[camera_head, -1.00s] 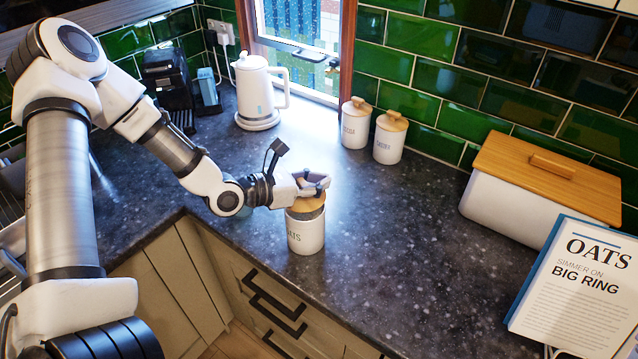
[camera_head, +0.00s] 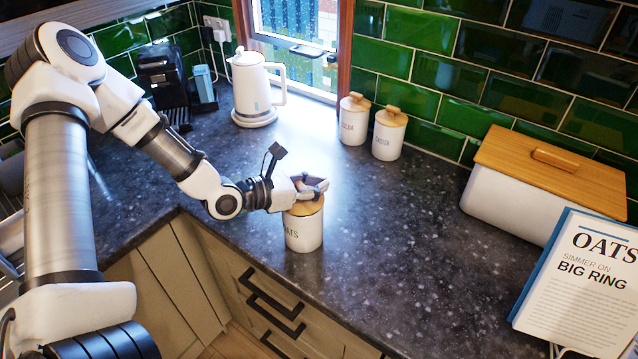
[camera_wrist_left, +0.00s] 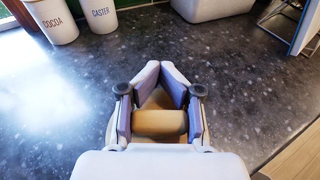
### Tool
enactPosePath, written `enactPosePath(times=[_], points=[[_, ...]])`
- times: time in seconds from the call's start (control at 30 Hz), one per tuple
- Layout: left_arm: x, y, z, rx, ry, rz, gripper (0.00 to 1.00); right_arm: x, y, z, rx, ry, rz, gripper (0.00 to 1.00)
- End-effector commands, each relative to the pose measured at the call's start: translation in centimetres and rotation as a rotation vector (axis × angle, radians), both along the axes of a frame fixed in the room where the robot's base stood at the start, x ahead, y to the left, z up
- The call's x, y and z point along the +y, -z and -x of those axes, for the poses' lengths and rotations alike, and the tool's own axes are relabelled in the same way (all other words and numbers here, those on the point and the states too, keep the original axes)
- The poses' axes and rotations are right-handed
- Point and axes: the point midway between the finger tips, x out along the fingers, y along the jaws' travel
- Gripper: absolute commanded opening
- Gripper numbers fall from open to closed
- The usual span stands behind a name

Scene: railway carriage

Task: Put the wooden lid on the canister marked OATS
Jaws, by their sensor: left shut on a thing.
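The white canister marked OATS (camera_head: 304,233) stands upright on the dark worktop near its front edge. The round wooden lid (camera_head: 305,208) is at the top of the canister and looks level. My left gripper (camera_head: 312,187) is shut on the lid's knob, right above the canister. In the left wrist view the knob (camera_wrist_left: 160,123) lies between the two fingers, with part of the lid around it. The gripper hides the lid's far side. Whether the lid is fully seated cannot be told. My right gripper is not in view.
Two lidded canisters, cocoa (camera_head: 354,120) and caster (camera_head: 389,135), stand at the back by the green tiles. A white kettle (camera_head: 254,88) is at the back left. A wooden-lidded bin (camera_head: 530,208) and an open book (camera_head: 580,285) are at the right. The middle worktop is clear.

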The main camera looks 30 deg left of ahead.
Motion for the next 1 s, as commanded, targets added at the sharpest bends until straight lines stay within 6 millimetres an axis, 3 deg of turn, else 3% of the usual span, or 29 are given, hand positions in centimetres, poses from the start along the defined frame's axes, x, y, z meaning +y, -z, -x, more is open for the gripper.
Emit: enactPosePath(times=[0.53, 0.57, 0.6, 0.67, 1.0], points=[[-0.01, 0.91, 0.0, 0.0, 0.0, 0.0, 0.0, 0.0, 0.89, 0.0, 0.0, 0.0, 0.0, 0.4], [-0.01, 0.84, 0.0, 0.0, 0.0, 0.0, 0.3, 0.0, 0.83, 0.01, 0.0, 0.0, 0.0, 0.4], [0.0, 0.81, 0.0, 0.0, 0.0, 0.0, 0.44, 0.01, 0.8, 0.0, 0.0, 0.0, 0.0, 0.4], [0.0, 0.81, 0.0, 0.0, 0.0, 0.0, 0.62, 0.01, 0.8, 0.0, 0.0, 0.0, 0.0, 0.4], [0.01, 0.55, -0.03, -0.001, -0.001, 0.0, 0.62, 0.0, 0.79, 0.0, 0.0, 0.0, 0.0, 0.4]])
